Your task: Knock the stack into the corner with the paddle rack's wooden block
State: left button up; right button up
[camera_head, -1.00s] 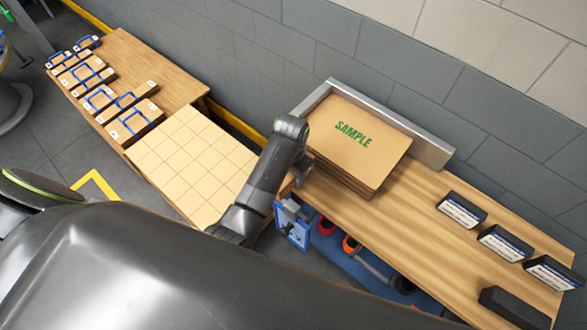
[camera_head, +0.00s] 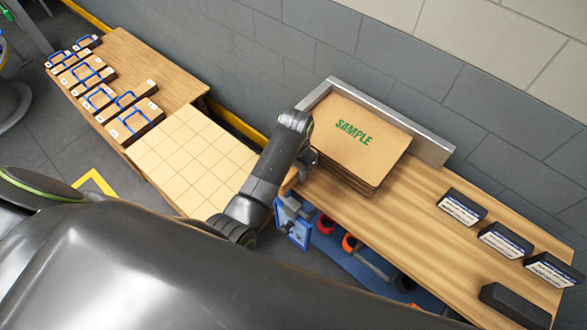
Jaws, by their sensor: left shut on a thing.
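The stack of brown sheets (camera_head: 360,150), its top marked SAMPLE in green, lies on the right wooden table. A grey metal corner fence (camera_head: 425,147) runs along its back and left sides. The sheet edges look slightly uneven at the front. My left gripper (camera_head: 305,165) is at the stack's front left side, mostly hidden behind my own wrist. I cannot tell whether the block touches the stack. The paddle rack (camera_head: 105,88) of wooden blocks with blue handles is on the left table. My right gripper is not in view.
A pale gridded surface (camera_head: 190,155) adjoins the left table. Black labelled boxes (camera_head: 505,243) and a plain black block (camera_head: 515,305) stand on the right table. A blue frame (camera_head: 294,222) is below its left end. Wood between stack and boxes is clear.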

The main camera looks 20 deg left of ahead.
pick_arm(q)
jog(key=shift+w+d+r, duration=0.1)
jog(key=shift+w+r, duration=0.15)
jog(key=shift+w, duration=0.05)
jog(key=shift+s, duration=0.1)
jog(key=shift+s+a+f, duration=0.1)
jog(key=shift+s+a, duration=0.2)
jog(key=shift+s, duration=0.45)
jog(key=shift+r, duration=4.35)
jog(key=shift+s+f, duration=0.1)
jog(key=shift+s, duration=0.1)
